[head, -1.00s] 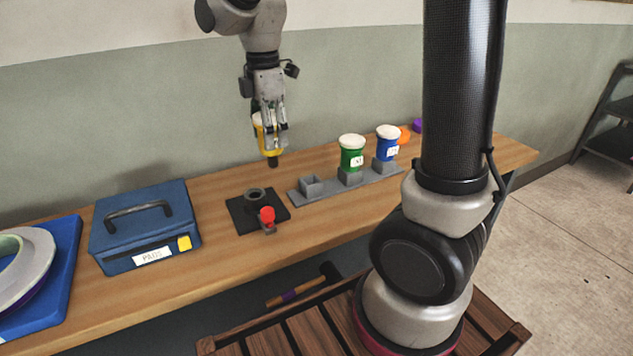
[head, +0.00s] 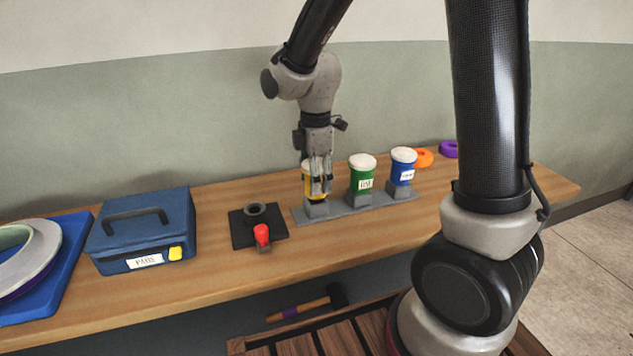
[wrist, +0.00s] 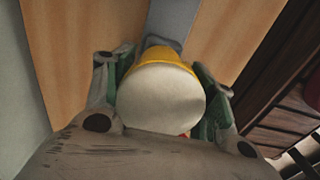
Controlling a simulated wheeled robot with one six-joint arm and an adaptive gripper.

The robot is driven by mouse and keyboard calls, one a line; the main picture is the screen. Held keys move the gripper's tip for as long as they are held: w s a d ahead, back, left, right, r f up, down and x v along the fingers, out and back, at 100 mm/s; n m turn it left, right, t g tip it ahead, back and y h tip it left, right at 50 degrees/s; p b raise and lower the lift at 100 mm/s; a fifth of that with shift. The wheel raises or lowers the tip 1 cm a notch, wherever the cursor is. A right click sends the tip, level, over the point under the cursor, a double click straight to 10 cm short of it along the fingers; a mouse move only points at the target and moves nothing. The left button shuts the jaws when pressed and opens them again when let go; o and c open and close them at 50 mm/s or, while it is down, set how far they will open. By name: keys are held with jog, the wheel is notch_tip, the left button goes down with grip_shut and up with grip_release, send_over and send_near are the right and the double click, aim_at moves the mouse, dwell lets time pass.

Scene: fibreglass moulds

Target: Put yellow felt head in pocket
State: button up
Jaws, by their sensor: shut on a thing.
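The yellow felt head (head: 308,183) has a white top and is held upright in my gripper (head: 320,187). Its lower end is at the left pocket (head: 316,208) of the grey rack; I cannot tell how deep it sits. In the wrist view the white felt top of the yellow head (wrist: 160,98) fills the space between the fingers of my gripper (wrist: 162,100), which are shut on its sides. The pocket's inside is hidden by the head.
A green head (head: 361,182) and a blue head (head: 402,172) stand in the other pockets of the rack (head: 341,212). Left of it are a black plate with a ring and red knob (head: 261,235) and a blue case (head: 140,240). Orange (head: 424,158) and purple (head: 451,149) rings lie behind.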

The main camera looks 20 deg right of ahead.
jog(key=shift+f, duration=0.5)
jog(key=shift+f, duration=0.1)
jog(key=o, duration=1.2)
notch_tip(320, 180, up, 12)
jog(key=shift+s+d+r, duration=0.1)
jog(key=shift+d+r, duration=0.05)
jog(key=shift+r, duration=0.1)
jog(key=s+d+r+m+t, duration=0.1)
jog(key=s+d+m, duration=0.3)
jog(key=s+m, duration=0.2)
jog(key=s+d+r+m+t, duration=0.2)
jog(key=s+d+m, duration=0.3)
jog(key=s+m, duration=0.1)
jog(key=s+d+r+m+t, duration=0.1)
jog(key=s+d+m, duration=0.4)
jog(key=s+m, duration=0.1)
jog(key=shift+s+d+r, duration=0.25)
jog(key=shift+s+r, duration=0.05)
jog(key=shift+s, duration=0.1)
